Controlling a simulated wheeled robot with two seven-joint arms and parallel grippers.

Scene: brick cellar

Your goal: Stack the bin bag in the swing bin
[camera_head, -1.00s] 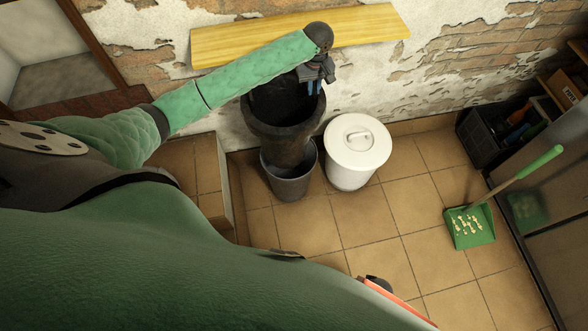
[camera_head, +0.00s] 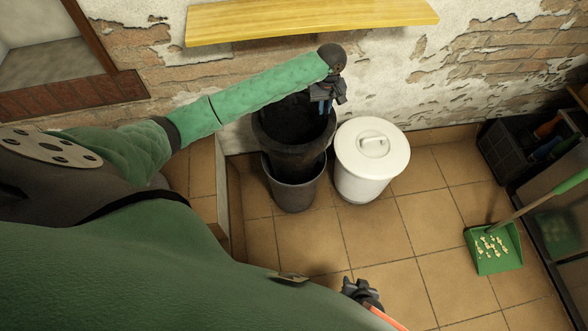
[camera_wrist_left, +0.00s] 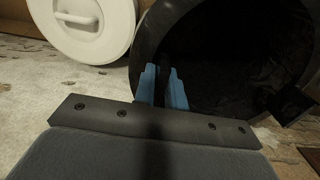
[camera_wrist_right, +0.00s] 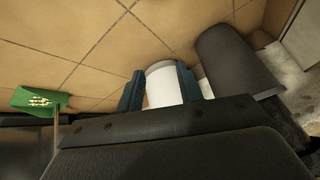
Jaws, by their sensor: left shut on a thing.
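The black bin bag (camera_head: 292,150) stands open and upright, its lower part inside the mouth of the dark grey swing bin (camera_head: 294,194). Its upper part is above the bin's rim. My left gripper (camera_head: 322,106) is shut on the far right part of the bag's rim. In the left wrist view, the blue fingers (camera_wrist_left: 163,88) pinch the bag's edge, and the bag's dark inside (camera_wrist_left: 230,60) fills the right. My right gripper (camera_head: 368,291) is low at the front, apart from the bin. In the right wrist view its fingers (camera_wrist_right: 160,88) are open and empty, with the swing bin (camera_wrist_right: 228,62) to the right.
A white lidded bin (camera_head: 368,175) stands close to the right of the swing bin. A wooden shelf (camera_head: 310,22) is on the brick wall behind. A green dustpan (camera_head: 493,250) and a black crate (camera_head: 505,152) are at the right. The tiled floor between is clear.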

